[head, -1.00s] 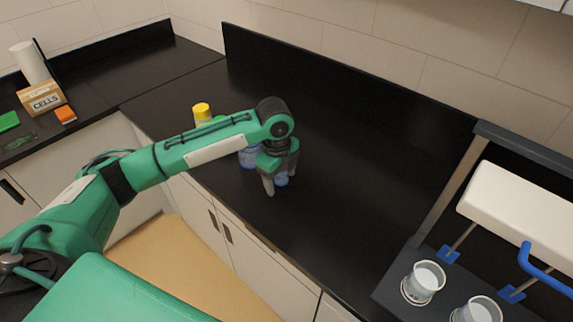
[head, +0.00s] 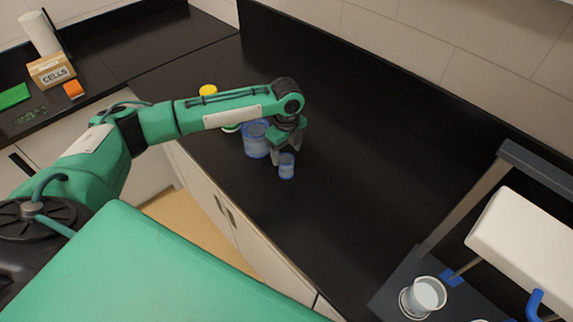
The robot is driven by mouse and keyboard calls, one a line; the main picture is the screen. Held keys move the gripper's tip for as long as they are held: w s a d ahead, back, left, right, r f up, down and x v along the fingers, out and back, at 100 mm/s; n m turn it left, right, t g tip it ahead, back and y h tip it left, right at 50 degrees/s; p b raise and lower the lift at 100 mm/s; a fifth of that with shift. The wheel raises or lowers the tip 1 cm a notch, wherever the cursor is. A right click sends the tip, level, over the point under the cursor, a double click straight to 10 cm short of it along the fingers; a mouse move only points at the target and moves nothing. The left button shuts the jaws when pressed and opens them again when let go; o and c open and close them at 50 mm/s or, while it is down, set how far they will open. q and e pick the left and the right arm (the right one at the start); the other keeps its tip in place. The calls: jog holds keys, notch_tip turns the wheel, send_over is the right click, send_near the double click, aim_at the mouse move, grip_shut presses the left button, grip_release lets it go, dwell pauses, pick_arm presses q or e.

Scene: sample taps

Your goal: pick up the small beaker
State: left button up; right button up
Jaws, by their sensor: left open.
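The small beaker (head: 287,167) is a small bluish clear cup, upright on the black counter right of a larger blue beaker (head: 254,142). My left gripper (head: 287,156) is open and points down at the small beaker. One finger shows to its upper left and the other to its upper right. The small beaker shows nearly whole in front of the fingers, and I cannot tell whether they touch it. My right gripper is not in view.
A yellow-capped bottle (head: 208,91) stands behind my left forearm. A dark stand with a white block (head: 530,240) and a clear cup (head: 424,296) is at the lower right. A CELLS box (head: 51,72) is at the far left. The counter right of the beakers is clear.

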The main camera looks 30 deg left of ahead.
aim_at(286, 163)
pick_arm(q)
jog(key=shift+s+d+f+p, duration=0.1)
jog(key=shift+s+f+p, duration=0.25)
jog(key=shift+f+p, duration=0.35)
notch_tip(286, 163, down, 3)
jog(key=shift+d+r+p, duration=0.1)
jog(key=shift+r+p, duration=0.1)
jog(key=shift+p, duration=0.25)
jog(key=shift+f, duration=0.6)
jog(key=c, duration=1)
jog(key=shift+c, duration=0.2)
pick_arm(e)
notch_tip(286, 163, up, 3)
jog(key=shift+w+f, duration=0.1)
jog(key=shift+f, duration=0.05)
pick_arm(q)
jog(key=shift+r, duration=0.1)
